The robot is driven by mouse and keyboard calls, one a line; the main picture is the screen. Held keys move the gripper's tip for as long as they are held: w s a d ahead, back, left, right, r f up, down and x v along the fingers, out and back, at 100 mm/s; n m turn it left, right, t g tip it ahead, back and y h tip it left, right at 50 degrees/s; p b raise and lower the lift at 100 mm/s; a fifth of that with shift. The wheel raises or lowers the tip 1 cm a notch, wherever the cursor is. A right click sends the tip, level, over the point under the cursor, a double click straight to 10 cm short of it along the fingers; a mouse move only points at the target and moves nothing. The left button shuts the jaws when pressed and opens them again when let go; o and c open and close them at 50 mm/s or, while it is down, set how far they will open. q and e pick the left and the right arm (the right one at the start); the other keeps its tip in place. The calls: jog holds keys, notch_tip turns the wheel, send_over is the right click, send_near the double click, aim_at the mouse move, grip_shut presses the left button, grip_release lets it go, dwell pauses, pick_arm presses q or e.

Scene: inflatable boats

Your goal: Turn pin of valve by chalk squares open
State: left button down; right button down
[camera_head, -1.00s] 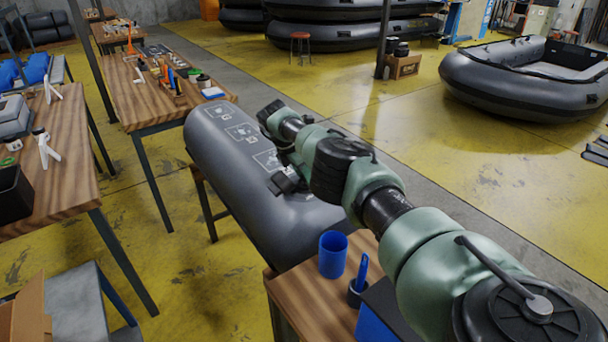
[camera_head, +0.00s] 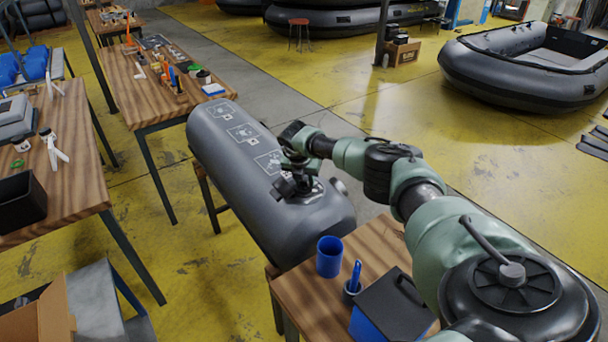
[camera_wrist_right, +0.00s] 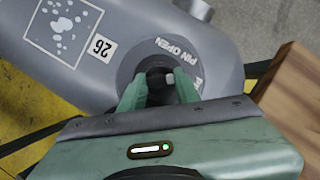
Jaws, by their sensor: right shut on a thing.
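The grey inflatable tube (camera_head: 222,155) lies on a stand and carries white chalk squares (camera_head: 270,160) with pictures along its top. The valve (camera_wrist_right: 130,71) is a dark round fitting beside the last square, and white lettering "PIN OPEN" curves around it in the right wrist view. My right gripper (camera_head: 300,190) is over the valve; in the wrist view its two green fingers (camera_wrist_right: 159,88) are closed on the dark pin (camera_wrist_right: 158,76) at the valve's centre. The fingers and palm hide part of the valve. My left gripper is not in view.
A small wooden table near the tube's front end holds a blue cup (camera_head: 329,257) and a dark box (camera_head: 395,300). A workbench with tools (camera_head: 150,90) stands behind left, another bench (camera_head: 75,185) at left. A grey boat (camera_head: 530,70) lies at right.

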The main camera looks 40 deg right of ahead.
jog(key=shift+d+n+t, duration=0.15)
jog(key=shift+n+t, duration=0.15)
jog(key=shift+n, duration=0.7)
jog(key=n+y+b, duration=0.1)
jog(key=n, duration=0.1)
jog(key=shift+f+n+t+b, duration=0.15)
jog(key=shift+n+t+b, duration=0.15)
jog(key=shift+t, duration=0.1)
jog(key=n+y+b, duration=0.1)
jog(key=n, duration=0.1)
jog(key=n+b, duration=0.2)
jog(key=shift+d+t+y+b, duration=0.2)
jog(key=shift+t+y+b, duration=0.1)
jog(key=shift+y, duration=0.1)
jog(key=shift+r+n+y+b, duration=0.25)
jog(key=shift+n+b, duration=0.2)
jog(key=shift+n, duration=0.45)
jog(key=c, duration=1)
grip_release()
jog(key=shift+f, duration=0.1)
